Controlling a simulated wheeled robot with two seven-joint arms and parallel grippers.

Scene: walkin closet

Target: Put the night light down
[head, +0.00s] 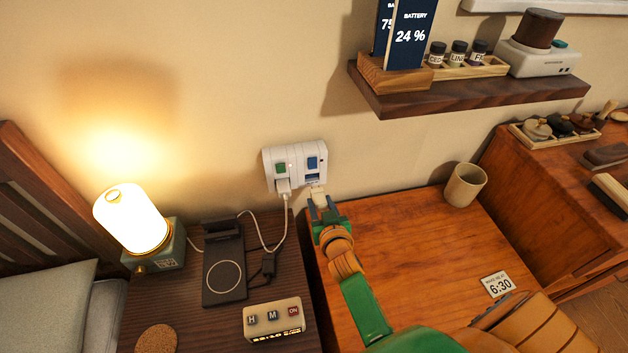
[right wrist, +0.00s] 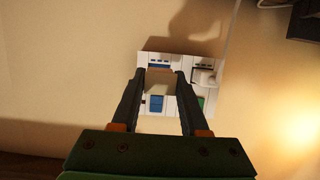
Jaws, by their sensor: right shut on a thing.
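The night light appears to be the small pale block (head: 317,195) at the lower right of the white wall outlet (head: 296,162). My right gripper (head: 319,203) is shut on it. In the right wrist view the block (right wrist: 160,82) sits between the two fingertips, in front of the outlet (right wrist: 178,60). I cannot tell whether it is still seated in the socket or just clear of it. My left gripper is not in view.
A white plug (head: 284,187) with a cable fills the socket beside it. The orange-brown wooden top (head: 400,240) below has wide clear room, with a cup (head: 465,185) and a 6:30 card (head: 497,285). A lit lamp (head: 135,222) and charger (head: 224,275) stand left.

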